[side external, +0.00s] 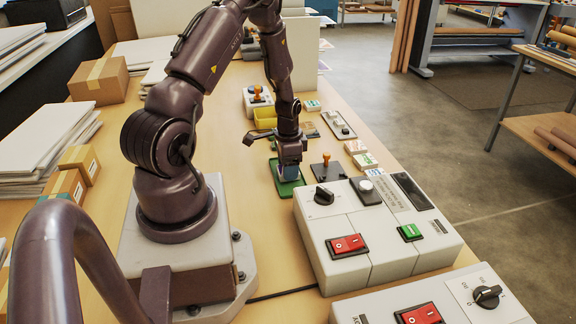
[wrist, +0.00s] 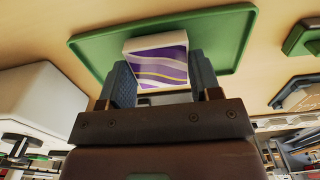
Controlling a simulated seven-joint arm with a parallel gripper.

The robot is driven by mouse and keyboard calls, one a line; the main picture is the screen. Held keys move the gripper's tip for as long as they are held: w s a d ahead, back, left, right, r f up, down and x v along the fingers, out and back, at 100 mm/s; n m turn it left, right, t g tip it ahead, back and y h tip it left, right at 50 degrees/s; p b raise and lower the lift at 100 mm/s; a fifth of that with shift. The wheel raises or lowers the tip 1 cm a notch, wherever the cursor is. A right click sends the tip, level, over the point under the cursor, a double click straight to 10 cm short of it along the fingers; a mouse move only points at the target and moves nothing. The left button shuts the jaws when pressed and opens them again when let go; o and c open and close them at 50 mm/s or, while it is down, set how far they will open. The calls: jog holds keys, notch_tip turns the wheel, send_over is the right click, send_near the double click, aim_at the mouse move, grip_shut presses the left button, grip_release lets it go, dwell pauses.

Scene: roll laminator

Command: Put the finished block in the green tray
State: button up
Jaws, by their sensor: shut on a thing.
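The finished block (wrist: 157,58) shows in the wrist view with a purple, white and yellow striped face. My gripper (wrist: 163,82) is shut on it, with a blue-grey finger pad on each side. The green tray (wrist: 232,22) lies behind and around the block in the wrist view. In the side view my gripper (side external: 289,172) points down over the green tray (side external: 284,189), very low. The block is hidden by the fingers there. I cannot tell whether it touches the tray floor.
A white control box (side external: 345,220) with a red switch stands close to the right of the tray. A black-based stamp (side external: 326,169) stands beside the tray. A yellow bin (side external: 265,117) is behind. Small coloured blocks (side external: 364,160) line the right edge. Table left of the tray is clear.

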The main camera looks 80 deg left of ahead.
jog(key=shift+f, duration=0.15)
jog(key=o, duration=0.8)
notch_tip(320, 180, up, 12)
jog(key=w+d+r+t, duration=0.1)
jog(key=w+d+r, duration=0.2)
jog(key=d+r, duration=0.5)
jog(key=s+d+r+t, duration=0.1)
jog(key=s+d+r, duration=0.1)
jog(key=d+r, duration=0.2)
jog(key=s+d+r+t, duration=0.2)
jog(key=d+r, duration=0.3)
jog(key=d, duration=0.3)
jog(key=s+d+r+t, duration=0.1)
jog(key=s+d+r, duration=0.3)
jog(key=d, duration=0.3)
jog(key=shift+r+t, duration=0.3)
jog(key=shift+r, duration=0.1)
